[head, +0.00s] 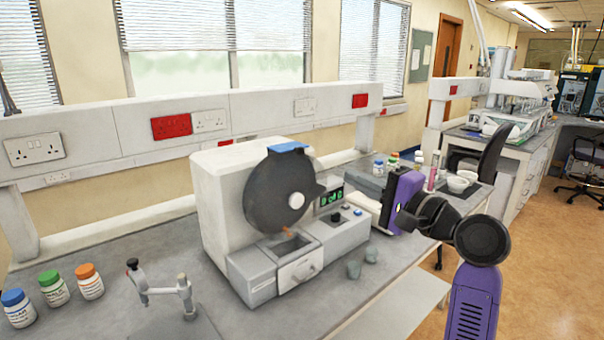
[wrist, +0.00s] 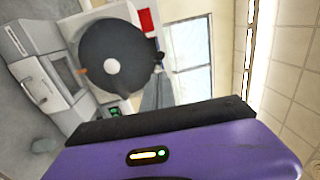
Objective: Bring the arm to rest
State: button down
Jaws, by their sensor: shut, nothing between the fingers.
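My gripper (head: 402,200) is a purple hand held up over the right part of the bench, to the right of the drum machine. It is shut and empty; its fingers are hard to make out in the head view. In the wrist view the purple hand casing (wrist: 200,150), with a black edge and a small lit indicator, fills the bottom. My arm bends at a black joint to the right of the hand, over the bench's front edge. The wrist camera sees the scene turned on its side.
The white machine (head: 222,215) with a dark drum (head: 275,195) and a front drawer (head: 300,270) stands mid-bench. Capped bottles (head: 53,288) and a small metal stand (head: 160,290) are at left. Floor at right is open.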

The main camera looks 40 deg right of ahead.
jog(key=s+d+r+n+t+h, duration=0.1)
jog(key=s+d+r+h, duration=0.1)
jog(key=d+h, duration=0.25)
jog(key=s+a+f+n+h, duration=0.2)
jog(key=s+a+f+n, duration=0.1)
jog(key=f, duration=0.3)
jog(key=s+a+f+n+h, duration=0.2)
jog(key=s+a+f, duration=0.15)
jog(key=f, duration=0.25)
jog(key=s+a+f+n+g+y, duration=0.1)
jog(key=s+a+f+n, duration=0.3)
jog(key=s, duration=0.5)
jog(key=s+a+f+n+g+y, duration=0.2)
jog(key=s+a+f+n+y, duration=0.1)
jog(key=s+a+f, duration=0.5)
jog(key=s+a+f+n+g+y, duration=0.2)
jog(key=s+a+f+n+y, duration=0.2)
jog(key=s+a, duration=0.7)
notch_tip(320, 180, down, 2)
jog(key=shift+a+n, duration=0.15)
jog(key=shift+n, duration=0.15)
